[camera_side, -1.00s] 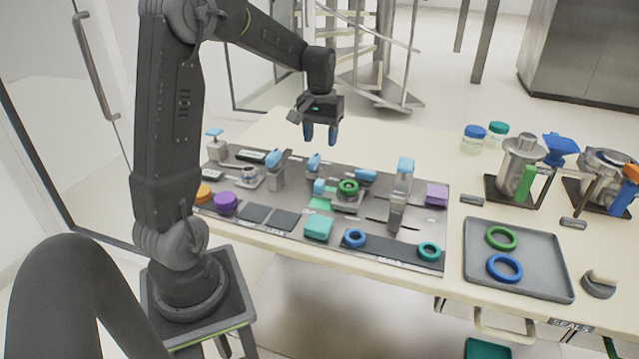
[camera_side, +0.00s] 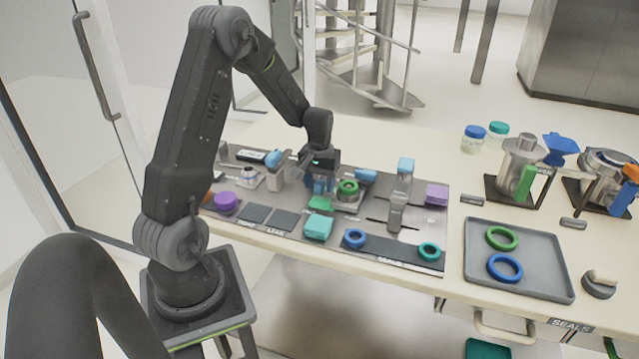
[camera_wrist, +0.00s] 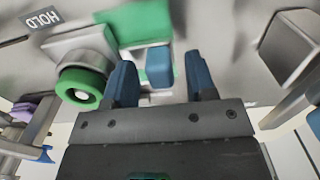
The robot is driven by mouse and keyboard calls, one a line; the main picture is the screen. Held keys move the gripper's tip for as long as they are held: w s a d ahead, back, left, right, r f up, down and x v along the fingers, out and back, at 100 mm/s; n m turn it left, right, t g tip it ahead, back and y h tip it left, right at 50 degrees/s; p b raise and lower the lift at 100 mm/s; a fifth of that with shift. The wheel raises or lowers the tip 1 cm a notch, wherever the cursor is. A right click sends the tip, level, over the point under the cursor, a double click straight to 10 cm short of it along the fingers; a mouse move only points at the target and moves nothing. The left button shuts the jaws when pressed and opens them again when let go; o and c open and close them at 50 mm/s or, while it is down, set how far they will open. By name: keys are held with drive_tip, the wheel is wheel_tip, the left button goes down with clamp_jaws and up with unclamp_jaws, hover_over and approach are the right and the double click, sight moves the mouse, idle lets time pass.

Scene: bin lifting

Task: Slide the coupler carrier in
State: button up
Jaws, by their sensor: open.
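A green ring (camera_side: 347,187) sits on a grey block on the grey work plate (camera_side: 292,238). The ring also shows at left in the wrist view (camera_wrist: 80,85). A small blue block (camera_side: 319,187), seemingly the coupler carrier's handle, stands just left of it. In the wrist view this blue block (camera_wrist: 159,66) lies between the fingers against a green part (camera_wrist: 135,22). My gripper (camera_wrist: 162,76) is open, with a blue finger on each side of the block and gaps showing. In the side view, my gripper (camera_side: 317,180) is low over the plate and partly hides the parts behind it.
A grey post with a blue top (camera_side: 404,166) stands to the right, and a purple block (camera_side: 437,194) beyond it. A teal block (camera_side: 318,227) and blue ring (camera_side: 354,238) lie in front. A tray (camera_side: 560,283) with two rings is further right.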

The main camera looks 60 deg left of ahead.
drive_tip(key=shift+f, duration=0.15)
clamp_jaws()
idle(0.4)
